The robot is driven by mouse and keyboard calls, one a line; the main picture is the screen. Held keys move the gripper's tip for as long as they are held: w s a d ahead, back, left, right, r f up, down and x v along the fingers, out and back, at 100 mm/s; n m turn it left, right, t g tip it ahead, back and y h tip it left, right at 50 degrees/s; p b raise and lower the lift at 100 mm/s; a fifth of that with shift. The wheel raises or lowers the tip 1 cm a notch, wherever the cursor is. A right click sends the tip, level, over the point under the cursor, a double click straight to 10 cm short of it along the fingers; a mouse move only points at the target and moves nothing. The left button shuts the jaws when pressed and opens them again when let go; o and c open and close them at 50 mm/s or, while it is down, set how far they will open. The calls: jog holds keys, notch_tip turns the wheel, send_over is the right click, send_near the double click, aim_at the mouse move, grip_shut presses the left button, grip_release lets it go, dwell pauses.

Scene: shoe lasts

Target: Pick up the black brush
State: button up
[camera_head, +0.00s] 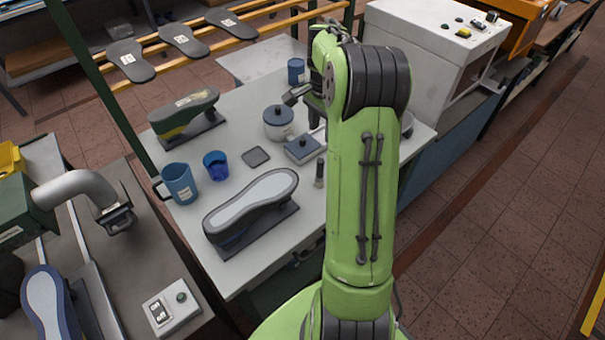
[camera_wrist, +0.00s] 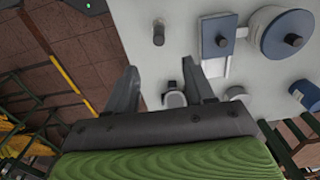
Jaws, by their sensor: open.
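A small dark upright piece (camera_head: 320,172), which looks like the black brush, stands on the grey table (camera_head: 262,205) beside the blue-lidded box. It also shows in the wrist view (camera_wrist: 158,34), beyond my fingertips and apart from them; its bristles cannot be made out. My gripper (camera_wrist: 160,72) is open with nothing held between its fingers. In the head view my gripper (camera_head: 303,96) hangs over the back part of the table, partly hidden by my green arm.
The blue-lidded box (camera_head: 303,149), lidded pot (camera_head: 278,123), blue mug (camera_head: 179,184), blue cup (camera_head: 215,165) and dark square (camera_head: 255,157) stand nearby. Shoe lasts (camera_head: 250,205) (camera_head: 184,114) lie left. A white machine (camera_head: 430,50) stands behind.

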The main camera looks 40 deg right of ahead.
aim_at(321, 160)
notch_tip(321, 160, down, 15)
jog(key=shift+r+b, duration=0.1)
jog(key=shift+b, duration=0.5)
jog(key=shift+s, duration=0.1)
grip_shut()
